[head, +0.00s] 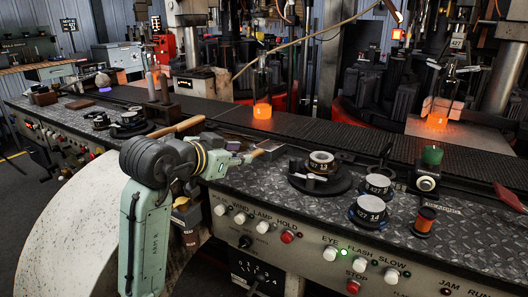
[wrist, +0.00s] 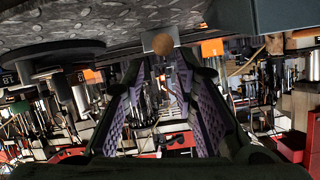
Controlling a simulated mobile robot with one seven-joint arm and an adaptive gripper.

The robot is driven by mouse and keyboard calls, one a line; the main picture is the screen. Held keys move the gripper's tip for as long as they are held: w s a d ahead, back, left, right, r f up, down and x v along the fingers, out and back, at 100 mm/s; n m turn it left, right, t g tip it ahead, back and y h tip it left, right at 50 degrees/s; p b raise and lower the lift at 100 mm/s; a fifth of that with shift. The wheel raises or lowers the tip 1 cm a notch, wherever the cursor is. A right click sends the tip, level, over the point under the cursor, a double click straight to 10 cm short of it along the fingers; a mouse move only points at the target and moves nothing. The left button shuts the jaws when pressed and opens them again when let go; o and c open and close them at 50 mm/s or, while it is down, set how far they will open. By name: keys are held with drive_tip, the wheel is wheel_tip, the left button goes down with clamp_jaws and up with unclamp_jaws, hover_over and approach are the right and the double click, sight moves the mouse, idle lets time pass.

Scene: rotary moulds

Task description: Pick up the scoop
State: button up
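My gripper (head: 248,156) reaches right from my arm, low over the front edge of the metal-topped bench (head: 330,215). In the wrist view my gripper (wrist: 160,65) is open, with its two purple-padded fingers apart and nothing between them. A small grey block with a round, wood-coloured end (wrist: 163,43) lies just beyond the fingertips, under the bench surface at the top of that picture. In the head view, wood and grey metal show at the gripper's tip (head: 270,149). This may be the scoop, but its full shape is hidden. I see no clear contact.
Round moulds (head: 321,162) and (head: 371,212) stand right of my gripper, with a green knob (head: 432,155) and a copper spool (head: 425,220). A wooden handle (head: 178,127) lies behind my arm. Glowing orange pieces (head: 262,111) stand behind. Buttons line the front panel.

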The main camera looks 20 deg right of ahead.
sight(251, 153)
drive_tip(key=shift+f+p+x, duration=0.2)
drive_tip(key=shift+p+x, duration=0.55)
drive_tip(key=shift+x, duration=2.75)
drive_tip(key=shift+w+a, duration=0.1)
drive_tip(key=shift+a, duration=0.05)
drive_tip(key=shift+c, duration=0.3)
clamp_jaws()
